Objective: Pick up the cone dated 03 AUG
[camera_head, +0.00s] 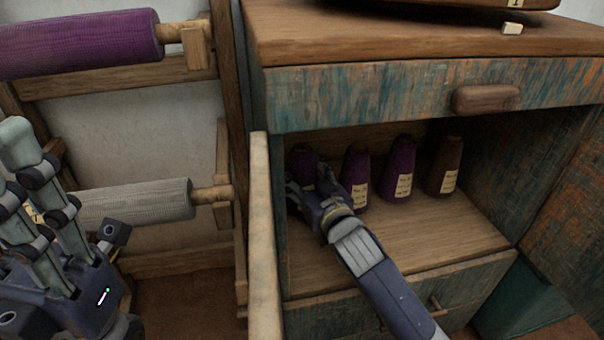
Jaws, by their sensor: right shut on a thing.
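Several dark thread cones stand in a row on the cabinet shelf. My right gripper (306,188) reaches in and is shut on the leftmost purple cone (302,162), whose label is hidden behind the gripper. To its right are a purple cone (356,172), another purple cone (400,170) and a brown cone (443,168). These three are upright with cream labels, whose writing is too small to read. My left gripper (22,165) is at the left edge, away from the cones and partly cut off; its opening cannot be made out.
The cones' shelf (440,230) lies under a drawer front (390,95) with a wooden handle. Rollers with purple (80,42) and grey cloth (135,203) are at left. The shelf front is free right of my arm.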

